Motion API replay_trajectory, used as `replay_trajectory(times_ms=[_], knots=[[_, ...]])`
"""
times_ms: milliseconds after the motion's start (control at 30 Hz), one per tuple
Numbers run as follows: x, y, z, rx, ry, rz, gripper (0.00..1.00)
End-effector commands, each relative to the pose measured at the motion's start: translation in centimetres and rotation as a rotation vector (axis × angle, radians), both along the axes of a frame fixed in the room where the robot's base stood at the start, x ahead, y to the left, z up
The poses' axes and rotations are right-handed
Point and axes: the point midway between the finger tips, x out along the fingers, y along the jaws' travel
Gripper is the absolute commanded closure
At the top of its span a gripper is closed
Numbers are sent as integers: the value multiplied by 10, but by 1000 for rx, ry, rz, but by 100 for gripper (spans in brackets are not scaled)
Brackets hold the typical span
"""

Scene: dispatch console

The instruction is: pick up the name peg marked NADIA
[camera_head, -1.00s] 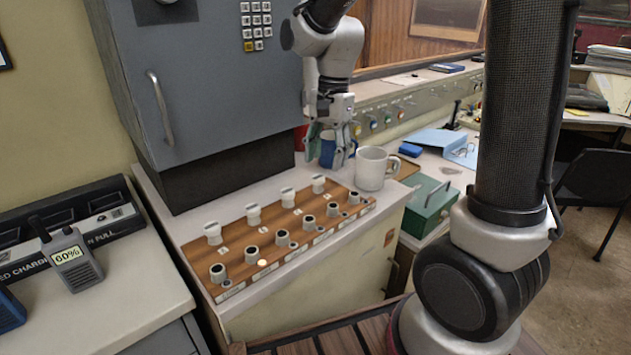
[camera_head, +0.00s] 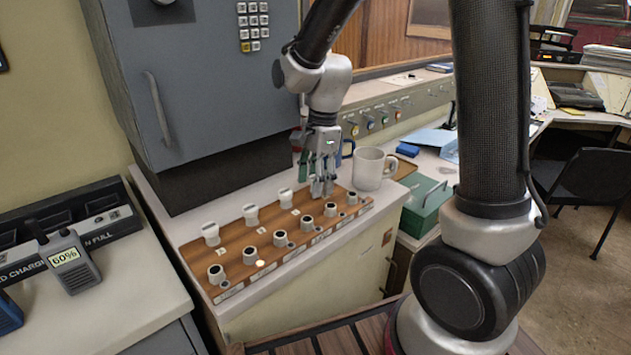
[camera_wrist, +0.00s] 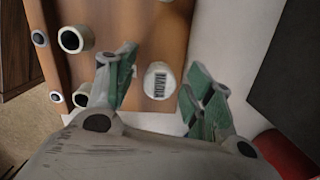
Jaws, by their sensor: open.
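The NADIA name peg (camera_wrist: 159,81) is white with a round top and dark lettering, seen from above in the wrist view. It stands at the edge of the wooden peg board (camera_wrist: 120,20). My gripper (camera_wrist: 168,80) is open, its green-padded fingers on either side of the peg, with gaps visible. I cannot tell how far down the fingers reach. In the head view my gripper (camera_head: 319,180) is over the far end of the board (camera_head: 233,256), and the fingers hide the peg there. Three other white pegs (camera_head: 251,214) stand in the back row.
A white mug (camera_head: 372,168) stands just right of my gripper, with a blue mug (camera_head: 347,150) behind it. The grey cabinet (camera_head: 205,80) rises behind the board. Several dark-topped sockets (camera_head: 250,256) line the board's front. A green box (camera_head: 425,205) is farther right.

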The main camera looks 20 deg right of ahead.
Motion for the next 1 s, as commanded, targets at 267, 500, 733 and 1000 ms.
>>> replay_trajectory(times_ms=[267,500,733,1000], knots=[[0,0,0,0,0,1,65],[0,0,0,0,0,1,86],[0,0,2,0,0,1,86],[1,0,46,1,-5,1,86]])
